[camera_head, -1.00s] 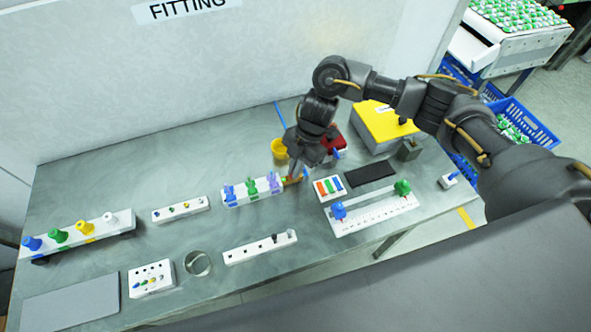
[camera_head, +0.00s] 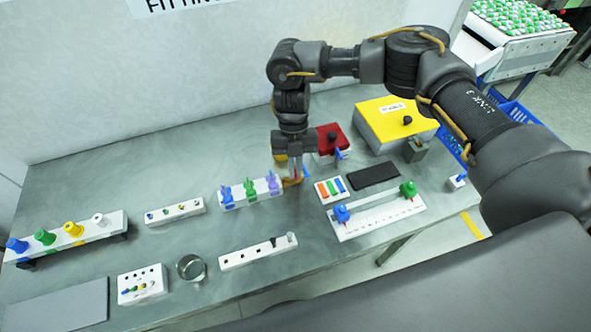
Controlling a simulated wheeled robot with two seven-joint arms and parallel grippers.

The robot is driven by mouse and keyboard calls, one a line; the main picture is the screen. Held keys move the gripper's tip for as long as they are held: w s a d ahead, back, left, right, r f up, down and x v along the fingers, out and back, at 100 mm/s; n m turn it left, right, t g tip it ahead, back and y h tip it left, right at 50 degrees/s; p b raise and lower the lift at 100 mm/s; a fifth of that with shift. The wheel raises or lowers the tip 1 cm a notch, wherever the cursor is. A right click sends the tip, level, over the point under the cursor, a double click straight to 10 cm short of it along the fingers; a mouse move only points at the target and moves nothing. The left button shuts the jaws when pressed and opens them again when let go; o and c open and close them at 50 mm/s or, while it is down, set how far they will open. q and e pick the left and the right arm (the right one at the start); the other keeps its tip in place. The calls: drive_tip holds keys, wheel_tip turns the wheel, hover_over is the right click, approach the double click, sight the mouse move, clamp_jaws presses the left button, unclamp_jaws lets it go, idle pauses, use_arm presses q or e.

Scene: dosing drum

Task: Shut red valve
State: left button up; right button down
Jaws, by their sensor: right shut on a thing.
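A red-topped box (camera_head: 326,135) with a dark knob stands toward the back of the bench, with a blue lever-like piece (camera_head: 340,154) at its front. I cannot tell which part is the red valve. My right gripper (camera_head: 293,173) points down just left of the box, apart from it, by the right end of a white rack (camera_head: 235,201). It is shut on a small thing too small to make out. My left gripper is not in view.
The rack holds blue, green and purple valve-like pieces. A yellow box (camera_head: 378,131) stands right of the red one. A black pad (camera_head: 373,176), a white strip (camera_head: 372,220) and a block with coloured bars (camera_head: 332,188) lie in front. Bare bench shows at centre left.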

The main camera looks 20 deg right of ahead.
drive_tip(key=shift+n+h+b, duration=0.5)
drive_tip(key=shift+n, duration=1.1)
drive_tip(key=c, duration=1.6)
unclamp_jaws()
drive_tip(key=b+v, duration=0.2)
drive_tip(key=v, duration=0.8)
drive_tip(key=shift+r, duration=0.4)
drive_tip(key=shift+w+a, duration=0.1)
